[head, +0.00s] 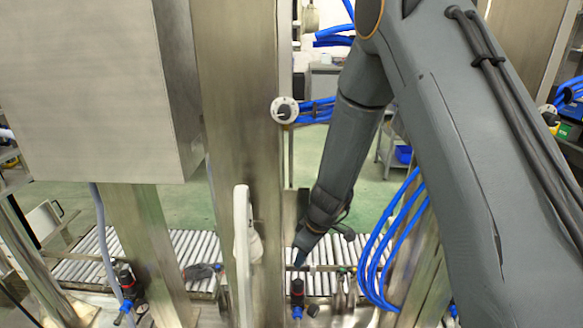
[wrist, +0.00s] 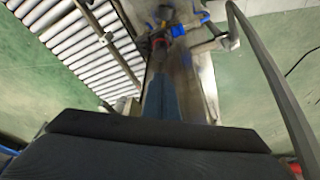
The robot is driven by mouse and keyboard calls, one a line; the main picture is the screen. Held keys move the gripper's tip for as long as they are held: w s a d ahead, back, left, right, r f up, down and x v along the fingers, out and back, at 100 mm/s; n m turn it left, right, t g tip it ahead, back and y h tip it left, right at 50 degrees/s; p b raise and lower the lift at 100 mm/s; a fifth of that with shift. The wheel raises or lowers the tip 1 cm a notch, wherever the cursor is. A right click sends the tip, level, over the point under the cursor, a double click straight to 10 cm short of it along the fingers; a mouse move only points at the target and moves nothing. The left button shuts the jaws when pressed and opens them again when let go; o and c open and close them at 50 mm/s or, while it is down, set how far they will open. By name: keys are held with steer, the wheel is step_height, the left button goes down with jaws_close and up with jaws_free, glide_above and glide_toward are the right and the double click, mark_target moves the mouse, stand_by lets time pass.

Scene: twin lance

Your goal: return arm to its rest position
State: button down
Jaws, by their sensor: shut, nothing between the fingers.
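My grey arm comes in from the right in the head view and reaches down past the steel post. My gripper (head: 301,262) is at its lower end, in front of the roller conveyor, with dark blue fingertips pointing down and to the left. In the wrist view the blue fingers of my gripper (wrist: 157,98) are together, with nothing seen between them. Below the gripper in the head view is a black valve with a blue fitting (head: 297,291); I cannot tell the gap between them.
A steel post (head: 235,110) stands left of my arm, with a white lever (head: 243,250) in front. A metal cabinet (head: 95,80) fills the upper left. Blue hoses (head: 385,245) hang right of my gripper. The roller conveyor (head: 190,248) runs behind; it also shows in the wrist view (wrist: 75,45).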

steer(key=s+d+r+m+h, duration=0.1)
steer(key=s+d+r+m, duration=0.4)
steer(key=s+d+r, duration=0.3)
steer(key=s+d+r+m+g+h, duration=0.1)
steer(key=s+d+r+m, duration=0.5)
steer(key=s, duration=0.8)
step_height(320, 180, up, 2)
steer(key=shift+d+r+g+h, duration=0.25)
steer(key=shift+d+h, duration=0.25)
steer(key=shift+d, duration=0.55)
